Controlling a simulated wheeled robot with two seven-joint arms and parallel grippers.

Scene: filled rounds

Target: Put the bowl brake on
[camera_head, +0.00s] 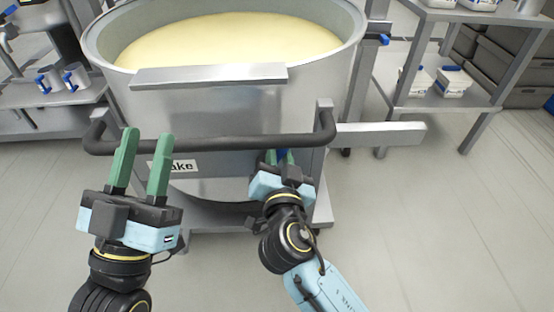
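The bowl (220,115) is a large grey metal vessel filled with a pale yellow mass (230,38), standing on a low wheeled base (225,215). A black push bar (235,142) runs across its front. A white label (183,166) below the bar shows "ake"; my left gripper's finger covers its start. My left gripper (148,134) is open and empty, its green fingers pointing up in front of the bar's left part. My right gripper (283,158) is below the bar's right part, against the bowl's front. Something blue shows between its fingers; whether it grips this is unclear.
A flat grey bar (385,134) sticks out to the right of the bowl. A metal shelf (450,98) with white, blue-lidded tubs stands at right. Another shelf (40,95) with white and blue items stands at left. The floor (455,220) at right is clear.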

